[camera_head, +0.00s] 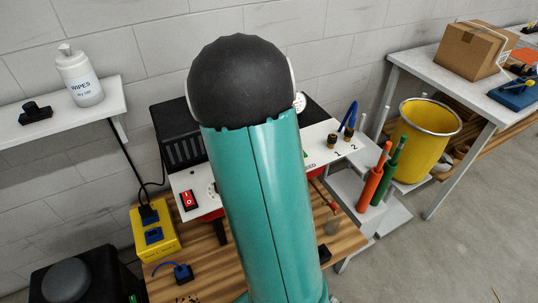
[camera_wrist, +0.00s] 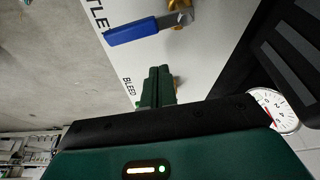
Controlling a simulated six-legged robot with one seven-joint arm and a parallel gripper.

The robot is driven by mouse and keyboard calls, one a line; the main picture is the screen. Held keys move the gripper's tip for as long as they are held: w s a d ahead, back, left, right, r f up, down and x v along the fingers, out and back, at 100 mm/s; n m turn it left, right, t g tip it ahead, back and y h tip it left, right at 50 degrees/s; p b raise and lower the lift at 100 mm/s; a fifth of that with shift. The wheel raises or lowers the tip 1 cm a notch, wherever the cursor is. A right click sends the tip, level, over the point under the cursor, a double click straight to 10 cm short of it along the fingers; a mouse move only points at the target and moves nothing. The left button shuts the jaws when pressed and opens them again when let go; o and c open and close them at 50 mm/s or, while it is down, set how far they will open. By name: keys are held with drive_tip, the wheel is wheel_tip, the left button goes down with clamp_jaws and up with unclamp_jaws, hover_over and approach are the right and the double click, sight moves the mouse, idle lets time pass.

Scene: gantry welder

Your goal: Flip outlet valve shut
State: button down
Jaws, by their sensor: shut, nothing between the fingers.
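In the wrist view, a blue lever handle (camera_wrist: 140,30) with a brass fitting (camera_wrist: 180,17) stands on a white panel (camera_wrist: 110,70). The letters "TLE" can be read beside the handle. My gripper (camera_wrist: 158,72) has its two green fingers shut together and empty. Its tips are in front of the panel, apart from the blue lever in the picture, close to the word "BLEED". A brass piece shows partly behind the fingers.
A round gauge (camera_wrist: 276,110) sits beside a black box. A red switch (camera_head: 188,201) is on the panel's left. Green and orange rods (camera_head: 372,180), a yellow bucket (camera_head: 426,140) and a carton (camera_head: 476,50) are at right. A yellow box (camera_head: 154,236) is at left.

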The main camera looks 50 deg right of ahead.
drive_tip(key=v, duration=1)
drive_tip(key=s+a+r+n+t+y, duration=0.1)
drive_tip(key=a+r+n+t, duration=0.15)
drive_tip(key=a+n, duration=0.4)
drive_tip(key=a+r+n+t+y, duration=0.1)
drive_tip(key=a+r+n, duration=0.25)
drive_tip(key=a, duration=0.65)
drive_tip(key=s+a+r+n+t+y, duration=0.1)
drive_tip(key=s+a+n, duration=0.3)
drive_tip(key=a, duration=0.3)
drive_tip(key=s+a+r+n+t, duration=0.1)
drive_tip(key=s+a+r+n, duration=0.1)
drive_tip(key=s+a+n, duration=0.2)
drive_tip(key=a+n, duration=0.2)
drive_tip(key=a, duration=0.2)
drive_tip(key=shift+s+t+y, duration=0.15)
drive_tip(key=shift+t+y, duration=0.2)
drive_tip(key=shift+y, duration=0.05)
